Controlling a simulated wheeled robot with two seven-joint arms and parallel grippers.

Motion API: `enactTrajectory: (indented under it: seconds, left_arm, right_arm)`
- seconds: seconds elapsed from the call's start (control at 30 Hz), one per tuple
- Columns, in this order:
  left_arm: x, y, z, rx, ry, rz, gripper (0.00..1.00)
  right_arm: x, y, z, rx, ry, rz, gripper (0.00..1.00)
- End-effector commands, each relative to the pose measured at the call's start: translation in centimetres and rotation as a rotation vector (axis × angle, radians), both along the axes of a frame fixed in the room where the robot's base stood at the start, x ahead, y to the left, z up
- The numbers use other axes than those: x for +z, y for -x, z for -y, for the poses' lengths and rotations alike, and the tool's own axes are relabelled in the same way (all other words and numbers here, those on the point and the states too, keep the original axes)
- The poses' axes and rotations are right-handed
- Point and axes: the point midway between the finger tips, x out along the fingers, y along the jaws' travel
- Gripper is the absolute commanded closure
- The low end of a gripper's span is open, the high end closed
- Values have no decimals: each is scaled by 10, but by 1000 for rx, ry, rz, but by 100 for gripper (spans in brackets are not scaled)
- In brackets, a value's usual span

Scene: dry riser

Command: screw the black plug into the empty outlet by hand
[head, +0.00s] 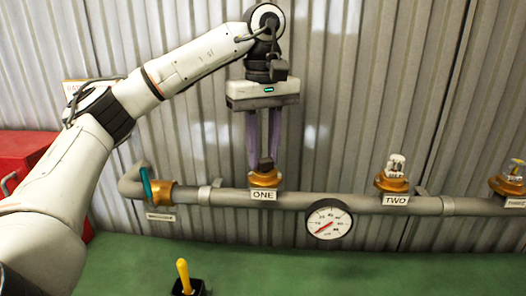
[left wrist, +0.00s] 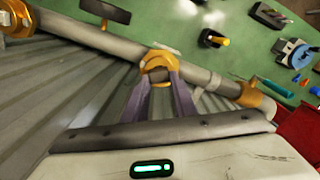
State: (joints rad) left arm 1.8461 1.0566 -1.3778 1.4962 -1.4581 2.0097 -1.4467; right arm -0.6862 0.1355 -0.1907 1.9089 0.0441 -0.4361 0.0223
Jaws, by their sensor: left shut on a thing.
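My left gripper (head: 265,158) points straight down over the brass outlet labelled ONE (head: 264,181). It is shut on the dark plug (head: 266,164), which is upright and sits at the outlet's mouth. I cannot tell whether its thread is engaged. In the left wrist view the two purple-grey fingers (left wrist: 160,85) reach to the brass outlet (left wrist: 158,64), and the plug is mostly hidden between them. Outlets TWO (head: 393,181) and THREE (head: 510,185) each hold a fitting of their own. My right gripper is not in view.
A red box (head: 22,155) stands at left. A yellow-handled tool (head: 184,275) is on the green surface (head: 260,272), which is otherwise mostly clear there.

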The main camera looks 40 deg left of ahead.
Motion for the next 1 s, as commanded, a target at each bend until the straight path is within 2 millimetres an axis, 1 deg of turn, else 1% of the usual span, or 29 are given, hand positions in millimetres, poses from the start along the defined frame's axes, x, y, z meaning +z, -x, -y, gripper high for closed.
enactTrajectory:
  seconds: [0.2,0.3,0.4,0.6,0.63,0.7,0.73,1.0]
  left_arm:
    - [-1,-2,1,-304,0,-1,100]
    - [-1,-3,1,-403,0,-1,100]
    - [-1,-3,2,-445,0,-1,100]
    - [-1,-3,2,-447,-1,-1,100]
    - [-1,-3,2,-447,-1,-1,72]
    - [-1,-3,2,-446,-1,-1,60]
    - [-1,-3,2,-446,-1,-1,58]
    - [0,-3,2,-437,0,0,58]
  right_arm:
    - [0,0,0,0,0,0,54]
    - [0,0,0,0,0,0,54]
    - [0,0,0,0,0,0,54]
    - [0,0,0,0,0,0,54]
    - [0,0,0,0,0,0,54]
    - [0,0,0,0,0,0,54]
    - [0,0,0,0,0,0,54]
    - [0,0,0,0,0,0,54]
